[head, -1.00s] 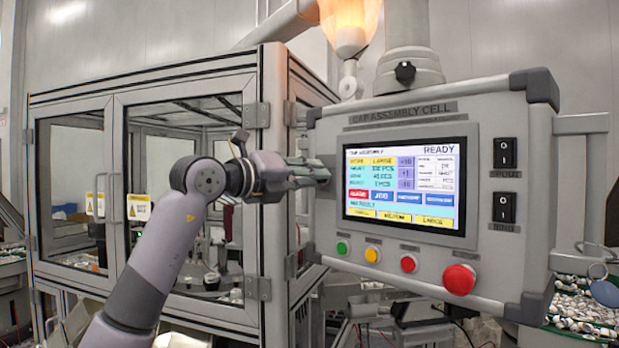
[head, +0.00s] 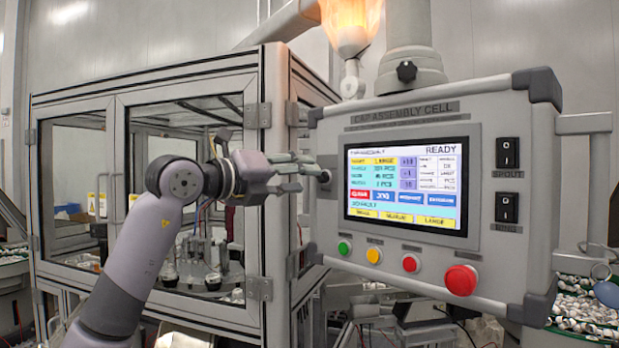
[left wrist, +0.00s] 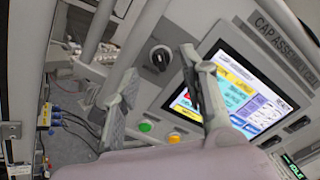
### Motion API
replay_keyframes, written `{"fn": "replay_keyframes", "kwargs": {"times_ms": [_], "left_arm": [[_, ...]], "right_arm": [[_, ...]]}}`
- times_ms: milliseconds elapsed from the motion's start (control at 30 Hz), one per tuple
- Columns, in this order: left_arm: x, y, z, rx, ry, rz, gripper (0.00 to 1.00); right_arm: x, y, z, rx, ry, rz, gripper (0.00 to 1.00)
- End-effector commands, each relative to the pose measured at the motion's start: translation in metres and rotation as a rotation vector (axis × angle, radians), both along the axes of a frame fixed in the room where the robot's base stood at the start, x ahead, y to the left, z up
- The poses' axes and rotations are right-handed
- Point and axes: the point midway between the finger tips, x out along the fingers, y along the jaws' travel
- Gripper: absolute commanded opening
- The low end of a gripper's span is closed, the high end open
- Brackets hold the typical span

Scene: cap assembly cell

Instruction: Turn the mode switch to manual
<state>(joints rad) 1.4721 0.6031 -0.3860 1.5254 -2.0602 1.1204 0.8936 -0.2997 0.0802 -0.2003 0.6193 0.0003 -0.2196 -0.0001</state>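In the head view the knob (head: 325,177) is small and partly behind my fingers, at the panel's left edge. My left gripper (head: 312,168) is just left of it. In the left wrist view my left gripper (left wrist: 160,68) has its two fingers apart, and the knob shows in the gap between them, beyond the tips. No contact is visible. I cannot tell which mode the knob points to. My right gripper is in neither view.
The panel carries a lit screen (head: 412,187) reading READY, green (head: 344,247), yellow (head: 374,255) and red (head: 411,263) buttons, a large red mushroom button (head: 460,280) and two black rocker switches (head: 507,153). A framed glass enclosure (head: 190,180) stands close behind my left arm.

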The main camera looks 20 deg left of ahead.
Motion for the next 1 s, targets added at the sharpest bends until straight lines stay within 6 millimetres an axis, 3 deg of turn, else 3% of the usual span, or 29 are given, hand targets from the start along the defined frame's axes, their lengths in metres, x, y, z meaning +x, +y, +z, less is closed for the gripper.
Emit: {"fn": "replay_keyframes", "kwargs": {"times_ms": [200, 400, 1000], "left_arm": [[-0.041, 0.025, 0.0, 0.001, -0.002, 0.004, 0.4], [-0.066, 0.037, 0.0, 0.001, 0.0, 0.001, 0.4], [-0.073, 0.04, 0.0, 0.0, 0.0, 0.0, 0.4]], "right_arm": [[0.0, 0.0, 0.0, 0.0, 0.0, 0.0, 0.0], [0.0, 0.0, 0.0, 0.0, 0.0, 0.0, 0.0], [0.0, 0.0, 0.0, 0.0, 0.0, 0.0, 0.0]]}}
